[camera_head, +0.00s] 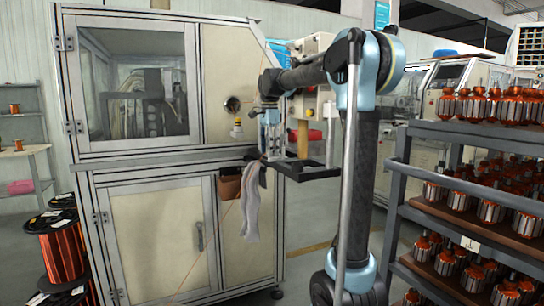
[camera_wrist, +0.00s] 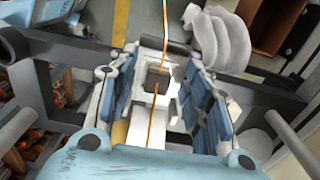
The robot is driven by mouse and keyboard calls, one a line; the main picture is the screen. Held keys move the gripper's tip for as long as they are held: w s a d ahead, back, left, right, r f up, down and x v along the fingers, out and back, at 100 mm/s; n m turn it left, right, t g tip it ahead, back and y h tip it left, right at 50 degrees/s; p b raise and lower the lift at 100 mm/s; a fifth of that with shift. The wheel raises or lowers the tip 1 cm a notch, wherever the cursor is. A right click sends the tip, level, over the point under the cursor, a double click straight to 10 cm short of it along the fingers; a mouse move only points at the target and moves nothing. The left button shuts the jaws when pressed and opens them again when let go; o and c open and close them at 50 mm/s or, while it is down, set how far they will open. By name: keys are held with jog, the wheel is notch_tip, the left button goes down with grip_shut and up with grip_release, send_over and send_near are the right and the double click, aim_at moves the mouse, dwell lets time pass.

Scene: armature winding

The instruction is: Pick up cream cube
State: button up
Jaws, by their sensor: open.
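My gripper (camera_head: 271,132) points down beside the front of the cream machine, above a dark tray-like frame (camera_head: 318,173). In the wrist view my gripper (camera_wrist: 160,82) is open, with a blue-padded finger on each side. A pale block-like part with a dark square opening (camera_wrist: 157,80) shows between the fingers, and an orange wire (camera_wrist: 154,105) runs across it. I cannot tell whether this is the cream cube. A tan piece (camera_wrist: 120,132) shows at the lower left, partly covered by my gripper body. No contact with a finger is clear.
A pale cloth or glove (camera_head: 251,200) hangs beside a brown box (camera_head: 229,187) on the machine (camera_head: 160,215); it also shows in the wrist view (camera_wrist: 222,38). A rack (camera_head: 470,185) with many copper-wound armatures stands at right. Copper spools (camera_head: 62,250) stand at left.

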jog(key=c, duration=0.7)
jog(key=shift+r, duration=0.15)
jog(key=shift+c, duration=0.2)
